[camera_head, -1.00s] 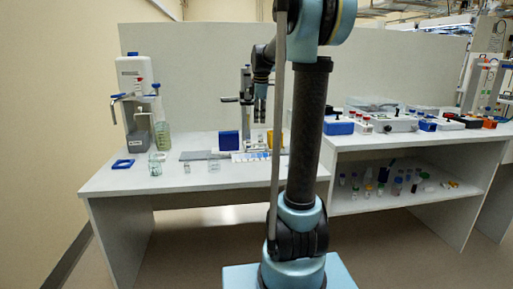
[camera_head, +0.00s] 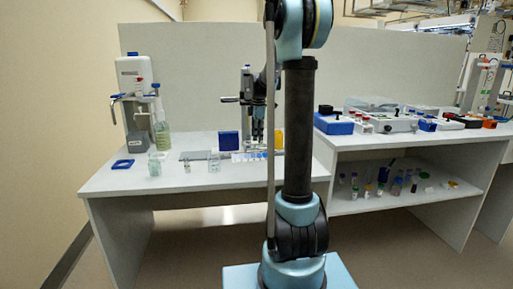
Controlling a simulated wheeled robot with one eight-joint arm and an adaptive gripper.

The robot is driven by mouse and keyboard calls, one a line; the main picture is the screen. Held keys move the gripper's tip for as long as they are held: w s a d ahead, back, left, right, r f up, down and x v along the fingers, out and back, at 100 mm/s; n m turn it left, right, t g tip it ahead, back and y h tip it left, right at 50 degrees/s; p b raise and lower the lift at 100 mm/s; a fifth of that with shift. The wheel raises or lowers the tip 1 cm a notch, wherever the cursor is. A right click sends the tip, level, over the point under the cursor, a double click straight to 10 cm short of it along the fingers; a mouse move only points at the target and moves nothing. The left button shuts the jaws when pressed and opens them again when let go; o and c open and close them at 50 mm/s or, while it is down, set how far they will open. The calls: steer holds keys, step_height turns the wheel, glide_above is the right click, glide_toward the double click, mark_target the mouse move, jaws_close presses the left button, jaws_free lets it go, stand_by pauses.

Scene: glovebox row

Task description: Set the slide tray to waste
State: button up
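A low white tray (camera_head: 240,157) with a row of small blue marks, which looks like the slide tray, lies on the left bench near the base of my arm's upper links. My gripper (camera_head: 257,141) points down just above and behind this tray, partly against a dark grey stand. Its fingers are small and dark here, so their opening and any contact are unclear. Nothing is plainly marked as waste; a blue box (camera_head: 228,141) stands to the left of my gripper and a yellow box (camera_head: 278,139) to its right, partly hidden by my arm.
A grey flat plate (camera_head: 193,156), glass beakers (camera_head: 214,163) and a blue square frame (camera_head: 123,164) lie on the left bench. A dispenser (camera_head: 135,105) stands at its back left. The bench's front strip is clear. The right bench (camera_head: 345,137) holds several devices.

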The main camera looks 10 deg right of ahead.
mark_target(257, 144)
steer(key=f, duration=0.4)
steer(key=w+f, duration=0.1)
steer(key=f, duration=0.1)
steer(key=shift+w+f, duration=0.1)
steer(key=shift+f, duration=0.2)
jaws_close()
